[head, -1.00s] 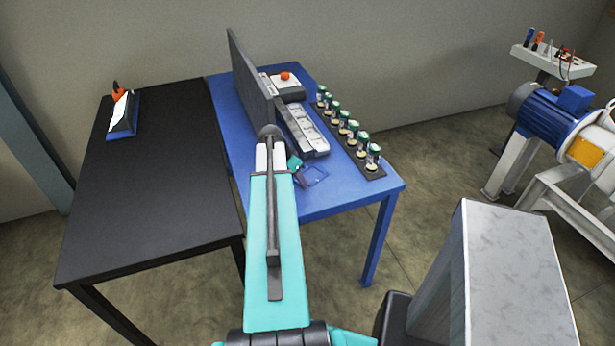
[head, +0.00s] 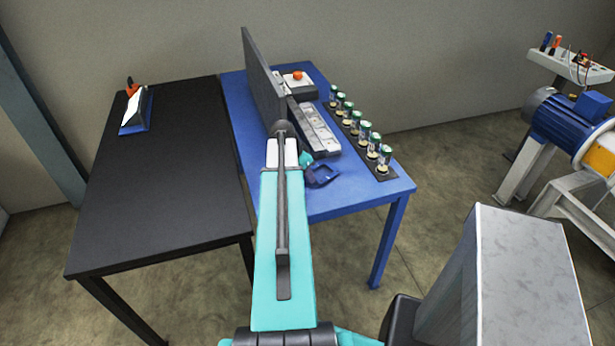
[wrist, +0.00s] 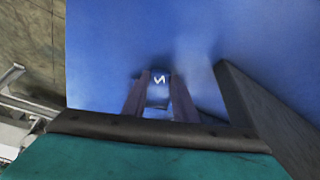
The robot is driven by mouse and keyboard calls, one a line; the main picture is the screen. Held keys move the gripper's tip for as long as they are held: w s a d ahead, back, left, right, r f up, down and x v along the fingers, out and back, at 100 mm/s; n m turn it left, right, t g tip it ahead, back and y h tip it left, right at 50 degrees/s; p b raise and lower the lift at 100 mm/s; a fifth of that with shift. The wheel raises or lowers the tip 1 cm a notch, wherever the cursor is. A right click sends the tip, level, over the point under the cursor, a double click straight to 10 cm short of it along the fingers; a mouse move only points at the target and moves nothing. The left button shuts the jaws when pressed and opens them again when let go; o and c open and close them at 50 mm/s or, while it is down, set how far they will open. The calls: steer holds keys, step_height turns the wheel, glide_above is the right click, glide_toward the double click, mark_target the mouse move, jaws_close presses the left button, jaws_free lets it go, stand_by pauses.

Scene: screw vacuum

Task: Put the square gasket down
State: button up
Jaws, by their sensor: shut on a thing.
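My gripper (head: 322,176) is low over the front part of the blue table (head: 350,202) in the head view, partly behind my arm. In the wrist view its two dark fingers (wrist: 160,98) point at the blue tabletop. They are shut on a small piece between their tips, which I take to be the square gasket (wrist: 160,79). A small dark blue patch with a white mark shows there. The gasket's outline is mostly hidden by the fingers, and it cannot be made out in the head view. I cannot tell whether it touches the table.
A dark upright panel (head: 264,80) stands close to my gripper. Behind are a grey compartment tray (head: 314,130), a row of green-topped jars (head: 361,133) and a box with a red button (head: 297,77). A mostly bare black table (head: 165,190) adjoins on the left.

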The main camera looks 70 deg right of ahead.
step_height(320, 180, up, 2)
steer(key=shift+b, duration=0.45)
steer(key=shift+a+r, duration=0.15)
steer(key=shift+a, duration=0.2)
steer(key=a+b, duration=0.1)
steer(key=a, duration=0.3)
steer(key=w+a+b, duration=0.1)
steer(key=a, duration=0.3)
steer(key=w+a+r+b, duration=0.1)
steer(key=a+b, duration=0.1)
steer(key=a, duration=0.2)
steer(key=shift+a, duration=0.2)
steer(key=b, duration=0.1)
steer(key=a+b, duration=0.1)
steer(key=b, duration=0.1)
steer(key=shift+w+a, duration=0.25)
steer(key=shift+w, duration=0.05)
steer(key=shift+w+a+r+b, duration=0.15)
steer(key=shift+a+b, duration=0.3)
steer(key=shift+b, duration=0.5)
steer(key=shift+r, duration=0.15)
steer(key=shift+a, duration=0.1)
